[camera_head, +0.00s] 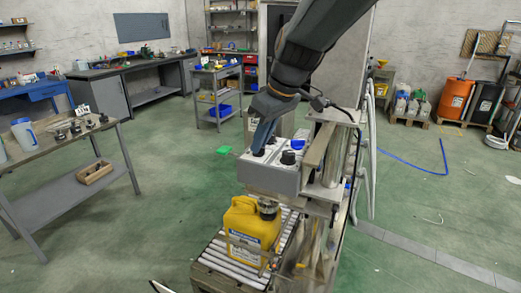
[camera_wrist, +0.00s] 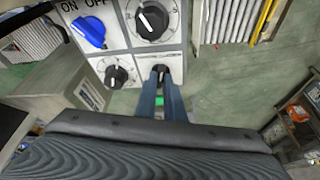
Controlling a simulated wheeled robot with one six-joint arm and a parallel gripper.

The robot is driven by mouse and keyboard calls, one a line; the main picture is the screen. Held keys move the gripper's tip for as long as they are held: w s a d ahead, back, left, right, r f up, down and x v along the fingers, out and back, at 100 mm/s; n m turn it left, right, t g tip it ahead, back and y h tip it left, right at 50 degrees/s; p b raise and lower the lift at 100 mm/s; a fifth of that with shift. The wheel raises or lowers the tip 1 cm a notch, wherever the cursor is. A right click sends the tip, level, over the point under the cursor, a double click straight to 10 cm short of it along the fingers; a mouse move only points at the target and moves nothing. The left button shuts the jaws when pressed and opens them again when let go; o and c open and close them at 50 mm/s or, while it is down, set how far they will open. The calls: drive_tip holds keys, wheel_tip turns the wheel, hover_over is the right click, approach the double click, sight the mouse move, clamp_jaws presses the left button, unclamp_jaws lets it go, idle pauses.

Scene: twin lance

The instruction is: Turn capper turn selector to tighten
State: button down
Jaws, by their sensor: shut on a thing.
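The capper's control box (camera_head: 268,178) is a grey box with knobs on its top, and my gripper (camera_head: 260,150) reaches down onto its left part. In the wrist view my gripper (camera_wrist: 162,88) has its two blue-grey fingers shut around a small black knob (camera_wrist: 161,70) on a white plate. Its labels are hidden or too small to read, so I cannot tell its setting or whether it is the turn selector. Beside it is a black dial (camera_wrist: 116,76) with a scale. A larger black knob (camera_wrist: 152,20) and a blue knob (camera_wrist: 88,32) near "ON OFF" lettering are also on the panel.
A yellow canister (camera_head: 243,222) stands on the roller conveyor (camera_head: 222,258) under the capping head (camera_head: 268,207). Metal posts and a beam (camera_head: 318,147) rise right of the control box. A workbench (camera_head: 75,143) stands at the left, with open green floor between.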

drive_tip(key=n+b, duration=0.1)
drive_tip(key=n+g+b, duration=0.1)
drive_tip(key=n+b, duration=0.2)
drive_tip(key=shift+w+d+f+n+g+y+b, duration=0.1)
drive_tip(key=shift+w+f+n+g+y+b, duration=0.05)
drive_tip(key=shift+w+n+g+y+b, duration=0.2)
drive_tip(key=n+g+b, duration=0.1)
drive_tip(key=n+b, duration=0.1)
drive_tip(key=n, duration=0.2)
drive_tip(key=shift+g, duration=0.35)
drive_tip(key=shift+r+n, duration=0.2)
drive_tip(key=shift+n, duration=0.15)
drive_tip(key=c, duration=1.9)
unclamp_jaws()
drive_tip(key=shift+o, duration=0.2)
drive_tip(key=b+v, duration=0.1)
drive_tip(key=v, duration=0.6)
drive_tip(key=shift+d+r+b, duration=0.15)
drive_tip(key=shift+r+b, duration=0.2)
drive_tip(key=shift+b, duration=0.05)
